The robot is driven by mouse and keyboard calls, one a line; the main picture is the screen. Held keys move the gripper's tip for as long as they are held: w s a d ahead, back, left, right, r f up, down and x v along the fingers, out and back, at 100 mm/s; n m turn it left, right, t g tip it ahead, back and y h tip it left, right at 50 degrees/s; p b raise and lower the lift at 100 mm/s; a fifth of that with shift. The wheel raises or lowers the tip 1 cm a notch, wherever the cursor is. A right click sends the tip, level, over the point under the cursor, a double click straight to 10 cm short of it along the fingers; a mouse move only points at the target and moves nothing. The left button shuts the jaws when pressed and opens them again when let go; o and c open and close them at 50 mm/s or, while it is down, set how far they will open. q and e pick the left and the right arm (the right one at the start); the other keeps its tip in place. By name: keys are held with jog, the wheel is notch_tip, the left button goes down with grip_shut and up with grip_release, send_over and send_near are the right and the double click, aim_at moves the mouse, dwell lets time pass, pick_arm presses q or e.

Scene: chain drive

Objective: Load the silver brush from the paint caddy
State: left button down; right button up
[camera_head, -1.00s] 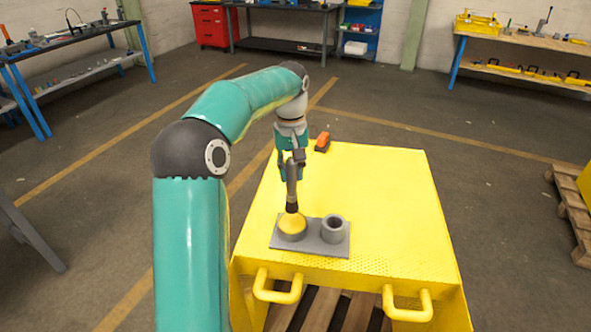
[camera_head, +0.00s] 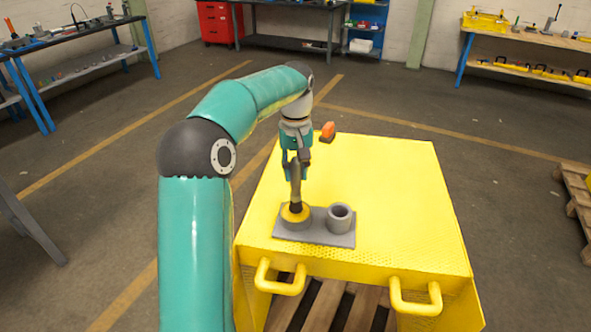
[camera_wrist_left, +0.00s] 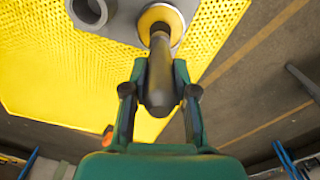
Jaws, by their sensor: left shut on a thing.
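The silver brush (camera_head: 296,190) stands nearly upright, dark lower end down, in the left cup of the grey paint caddy (camera_head: 333,239). Yellow (camera_head: 287,215) shows inside that cup's rim around the brush's lower end; the bristle tip is hidden. My left gripper (camera_head: 296,166) is shut on the brush handle above the cup. In the left wrist view, the handle (camera_wrist_left: 160,78) sits between the two fingers (camera_wrist_left: 160,92), with the yellow-filled cup (camera_wrist_left: 172,12) beyond. The caddy's right cup (camera_head: 340,217) looks empty. My right gripper is out of view.
The caddy sits near the front edge of a yellow perforated bench (camera_head: 395,205) with handles (camera_head: 415,300). An orange-and-dark object (camera_head: 328,131) lies at its back edge. The bench top right of the caddy is clear. A wooden pallet (camera_head: 572,205) is at the right.

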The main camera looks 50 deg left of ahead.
aim_at(295, 158)
pick_arm(q)
jog(key=shift+f+b, duration=0.35)
jog(key=shift+f, duration=0.1)
dwell(0.6)
jog(key=shift+f, duration=0.1)
dwell(1.1)
notch_tip(295, 158, up, 7)
jog(key=p, duration=0.7)
jog(key=shift+s, duration=0.1)
dwell(0.4)
